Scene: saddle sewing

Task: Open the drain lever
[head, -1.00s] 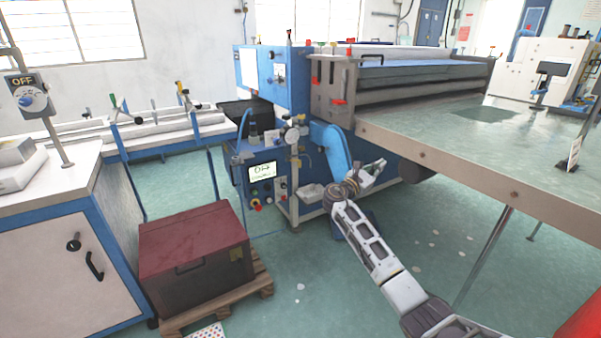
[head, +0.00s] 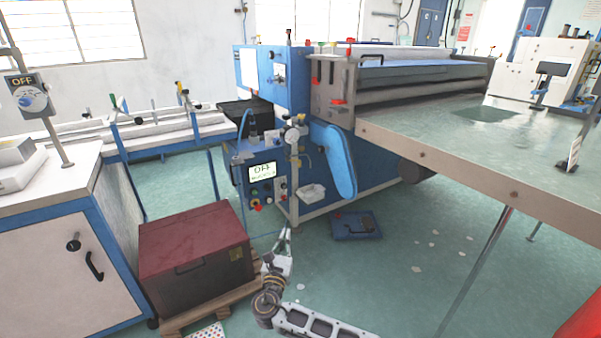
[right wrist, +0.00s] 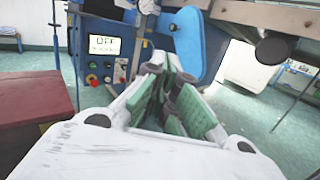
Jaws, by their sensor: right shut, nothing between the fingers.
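A blue machine with a control panel (head: 262,175) stands in the middle of the head view. A round gauge (head: 292,135) and small fittings sit on a vertical pipe at the panel's right side. I cannot tell surely which small fitting is the drain lever. A white tray (head: 312,193) sits below them. My right gripper (head: 287,232) is shut and empty, low in front of the machine, beside the dark red box and apart from the fittings. In the right wrist view its fingers (right wrist: 168,65) point toward the pipe and blue cover. My left gripper is out of view.
The dark red box (head: 195,250) stands on a wooden pallet (head: 215,306) at left. A blue pedal (head: 356,225) lies on the floor. The long table (head: 460,140) overhangs at right. The panel screen (head: 262,170) reads OFF. Open green floor lies at right.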

